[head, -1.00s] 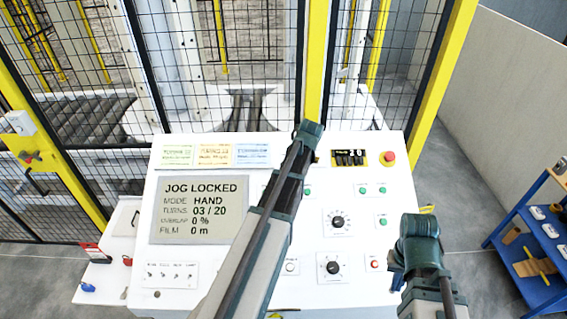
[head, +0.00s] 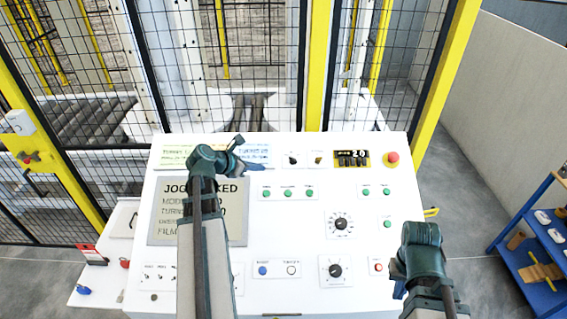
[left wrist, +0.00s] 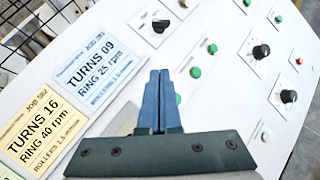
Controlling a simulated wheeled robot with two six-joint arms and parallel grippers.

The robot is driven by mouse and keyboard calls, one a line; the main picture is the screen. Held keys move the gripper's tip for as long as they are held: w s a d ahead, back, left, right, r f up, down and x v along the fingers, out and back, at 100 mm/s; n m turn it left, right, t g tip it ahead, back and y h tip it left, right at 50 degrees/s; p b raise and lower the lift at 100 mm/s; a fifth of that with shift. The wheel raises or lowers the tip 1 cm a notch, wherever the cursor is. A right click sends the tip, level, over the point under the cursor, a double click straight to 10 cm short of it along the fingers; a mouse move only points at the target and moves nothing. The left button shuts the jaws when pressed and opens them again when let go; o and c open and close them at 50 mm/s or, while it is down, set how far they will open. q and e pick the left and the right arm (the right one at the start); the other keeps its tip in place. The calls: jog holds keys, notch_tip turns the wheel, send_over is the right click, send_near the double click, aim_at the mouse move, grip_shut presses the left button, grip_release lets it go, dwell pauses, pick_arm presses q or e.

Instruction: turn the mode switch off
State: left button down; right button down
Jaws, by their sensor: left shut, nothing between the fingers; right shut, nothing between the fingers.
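A small black rotary selector (head: 291,160), which I take to be the mode switch, sits on a white plate near the top of the console; its lettering is too small to read. It also shows in the left wrist view (left wrist: 160,24). My left gripper (head: 259,167) is shut and empty, over the card labels, left of the selector and apart from it. Its blue fingers (left wrist: 159,75) point up the panel in the left wrist view. My right gripper (head: 399,289) is low at the console's right edge, its fingers mostly hidden by my arm.
My left arm partly covers the display (head: 237,215). Mesh fencing stands behind.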

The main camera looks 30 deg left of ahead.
aim_at(293, 160)
pick_arm(q)
jog(key=b+x, duration=0.6)
jog(key=x, duration=0.3)
jog(key=shift+w+f, duration=0.25)
jog(key=shift+f, duration=0.1)
jog(key=w, duration=0.1)
jog(key=w+r, duration=0.1)
jog(key=w+p, duration=0.1)
jog(key=shift+d+r, duration=0.15)
jog(key=shift+d, duration=0.25)
jog(key=shift+w+d+r, duration=0.1)
jog(key=shift+w+d, duration=0.1)
jog(key=shift+w, duration=0.3)
